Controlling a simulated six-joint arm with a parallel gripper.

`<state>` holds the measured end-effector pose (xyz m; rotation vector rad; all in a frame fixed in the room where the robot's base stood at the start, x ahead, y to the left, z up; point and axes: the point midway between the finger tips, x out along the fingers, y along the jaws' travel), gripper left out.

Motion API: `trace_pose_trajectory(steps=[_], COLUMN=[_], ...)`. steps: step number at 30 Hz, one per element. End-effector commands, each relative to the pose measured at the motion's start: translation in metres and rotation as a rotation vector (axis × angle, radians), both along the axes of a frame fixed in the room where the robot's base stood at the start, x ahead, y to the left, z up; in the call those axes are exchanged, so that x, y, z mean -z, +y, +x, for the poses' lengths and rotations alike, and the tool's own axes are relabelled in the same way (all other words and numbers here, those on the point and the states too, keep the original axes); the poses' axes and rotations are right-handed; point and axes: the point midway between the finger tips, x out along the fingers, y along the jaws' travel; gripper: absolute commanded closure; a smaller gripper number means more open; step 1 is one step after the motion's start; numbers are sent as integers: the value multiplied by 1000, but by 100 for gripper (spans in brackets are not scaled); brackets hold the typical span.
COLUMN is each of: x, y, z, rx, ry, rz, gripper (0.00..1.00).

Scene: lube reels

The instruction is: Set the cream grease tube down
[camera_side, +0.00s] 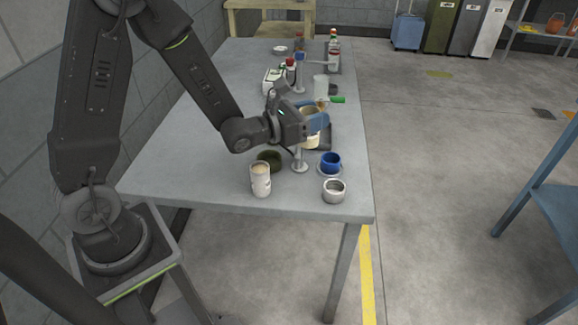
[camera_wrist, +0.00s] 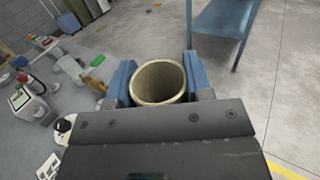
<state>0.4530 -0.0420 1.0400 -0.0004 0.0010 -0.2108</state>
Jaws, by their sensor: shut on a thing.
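The cream grease tube (camera_wrist: 158,82) is between the blue fingers of my gripper (camera_wrist: 157,86) in the wrist view, with its open round end toward the camera. In the side view my gripper (camera_side: 312,122) is shut on the tube (camera_side: 309,138), which shows cream below and beside the fingers. The tube looks upright, low over the grey table (camera_side: 215,165) near a dark flat piece. I cannot tell whether its bottom touches anything.
The table's left front is clear.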

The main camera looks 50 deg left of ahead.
Motion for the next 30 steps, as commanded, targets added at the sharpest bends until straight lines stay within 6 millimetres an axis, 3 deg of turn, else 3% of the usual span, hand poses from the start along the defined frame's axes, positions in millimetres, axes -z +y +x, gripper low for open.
trace_pose_trajectory(steps=[5,13,25,30], x=[9,7,-43,-42], y=[-25,-29,-28,4], z=[-12,-13,-13,7], rx=[79,91,89,35], ry=[0,-3,-7,-3], rz=[0,0,1,-4], gripper=[80,80,80,80])
